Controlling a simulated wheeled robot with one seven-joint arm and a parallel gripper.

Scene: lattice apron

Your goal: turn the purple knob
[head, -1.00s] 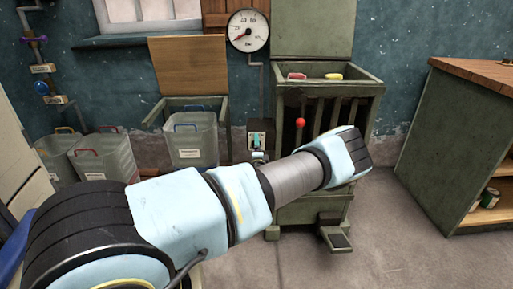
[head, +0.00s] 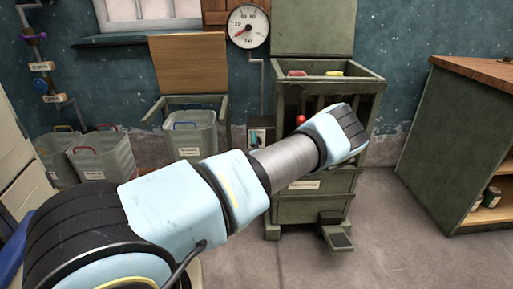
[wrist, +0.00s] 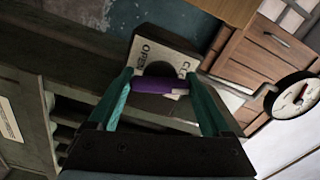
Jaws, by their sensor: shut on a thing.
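The purple knob (wrist: 160,86) shows as a short purple bar on a dark round base, mounted on a small box with a pale plate (wrist: 148,51) lettered OPEN at one side. My gripper (wrist: 160,78) has its two teal fingers on either end of the bar, shut on it. In the head view the small box (head: 258,133) is on the wall below the gauge. The knob and my fingertips cannot be made out clearly there, and my forearm crosses just below the box.
A round gauge (head: 248,26) is above the box. A green slatted cabinet (head: 319,210) with a red ball-ended lever (head: 300,120) stands close on the right. Clear bins (head: 191,139) stand left. Another purple handle (head: 34,37) is on the far-left pipe.

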